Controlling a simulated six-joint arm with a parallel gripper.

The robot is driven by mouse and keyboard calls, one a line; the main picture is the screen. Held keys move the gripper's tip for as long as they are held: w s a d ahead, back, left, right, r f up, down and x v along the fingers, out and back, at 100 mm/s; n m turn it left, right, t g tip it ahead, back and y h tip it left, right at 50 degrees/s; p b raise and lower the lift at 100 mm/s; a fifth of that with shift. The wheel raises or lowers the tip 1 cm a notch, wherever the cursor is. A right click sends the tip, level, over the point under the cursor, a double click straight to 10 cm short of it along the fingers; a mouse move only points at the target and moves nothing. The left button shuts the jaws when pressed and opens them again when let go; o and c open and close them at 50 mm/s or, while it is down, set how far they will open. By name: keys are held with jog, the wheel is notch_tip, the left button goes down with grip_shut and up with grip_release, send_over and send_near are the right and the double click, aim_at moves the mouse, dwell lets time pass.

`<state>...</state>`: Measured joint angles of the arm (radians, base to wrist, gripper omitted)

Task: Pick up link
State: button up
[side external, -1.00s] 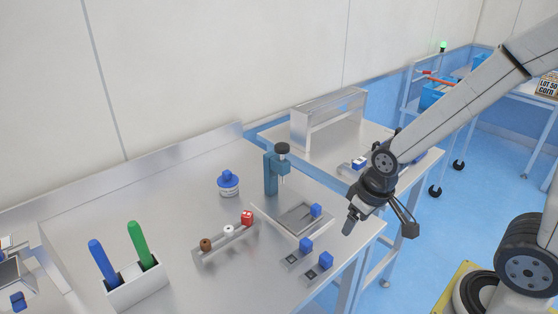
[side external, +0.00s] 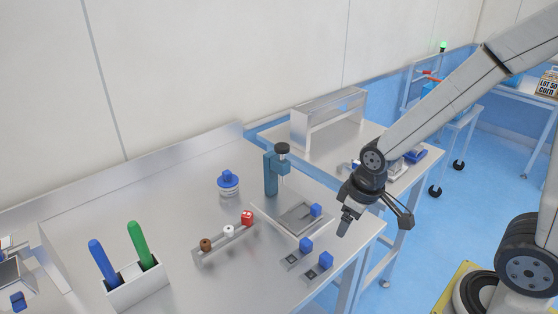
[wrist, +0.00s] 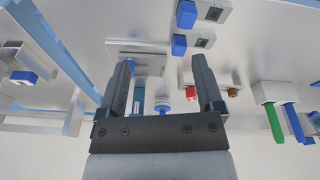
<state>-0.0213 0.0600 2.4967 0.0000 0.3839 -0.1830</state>
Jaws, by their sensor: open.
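I cannot tell for certain which piece is the link. Two small blue blocks, a near one (side external: 326,260) and a farther one (side external: 306,245), stand at the table's right edge, each beside a small grey plate with a dark square. A third blue block (side external: 316,210) sits on the flat metal tray (side external: 288,222). My gripper (side external: 345,226) is above the table's right edge, right of the third block, apart from all blocks. In the wrist view my gripper (wrist: 164,62) is open, with nothing between its fingers. The first two blocks show there (wrist: 186,14) (wrist: 179,45).
A blue-green press (side external: 270,172) stands behind the tray. A rail (side external: 226,243) with brown, white and red knobs, a blue-capped jar (side external: 228,184) and a white holder (side external: 138,286) with blue and green handles stand further left. The table's middle foreground is clear.

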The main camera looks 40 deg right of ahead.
aim_at(303, 243)
jog(key=w+a+f+n, duration=0.1)
jog(key=w+n, duration=0.1)
jog(key=n, duration=0.2)
jog(key=w+a+f+n+g, duration=0.1)
jog(key=w+a+n, duration=0.1)
jog(key=n, duration=0.2)
jog(key=w+a+f+n+g, duration=0.1)
jog(key=w+n, duration=0.2)
jog(key=n, duration=0.2)
jog(key=shift+w+a+f, duration=0.1)
jog(key=shift+a+f, duration=0.15)
jog(key=shift+a, duration=0.1)
jog(key=shift+w+a+f+n, duration=0.3)
jog(key=shift+w+a+n, duration=0.1)
jog(key=shift+n, duration=0.6)
jog(key=shift+f, duration=0.15)
jog(key=shift+d+f, duration=0.1)
jog(key=shift+f, duration=1.05)
jog(key=shift+f, duration=0.15)
jog(key=shift+w+d+f, duration=0.1)
jog(key=shift+w+f, duration=0.05)
jog(key=shift+f, duration=2.3)
grip_shut()
